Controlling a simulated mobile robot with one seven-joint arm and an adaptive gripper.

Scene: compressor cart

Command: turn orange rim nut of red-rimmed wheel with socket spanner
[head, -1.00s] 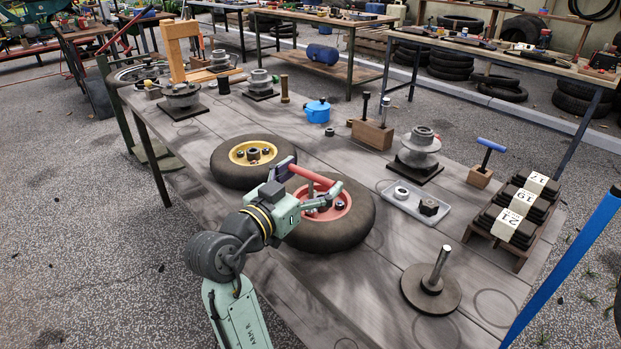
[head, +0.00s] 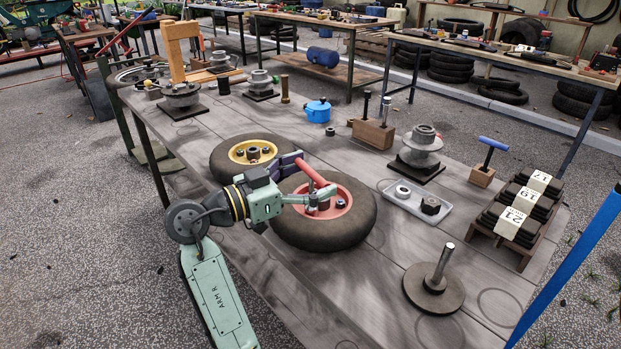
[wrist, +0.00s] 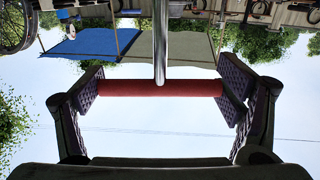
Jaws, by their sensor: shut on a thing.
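The red-rimmed wheel (head: 345,226) lies flat on the bench, with dark nuts showing on its rim; I cannot make out the orange rim nut, and my gripper covers part of the rim. My gripper (head: 314,180) is over the wheel, coming in from the left. It is shut on the red crossbar of the socket spanner (head: 312,172). In the wrist view the red bar (wrist: 160,88) spans between both finger pads, and the metal shaft (wrist: 161,45) leaves its middle. The spanner's socket end is hidden, so I cannot tell whether it sits on a nut.
A yellow-rimmed wheel (head: 222,162) lies close behind my gripper. A tray (head: 408,206) with small parts is to the right, and a round plate with an upright post (head: 433,290) is at front right. A blue-handled tool (head: 490,147) stands in a wooden block.

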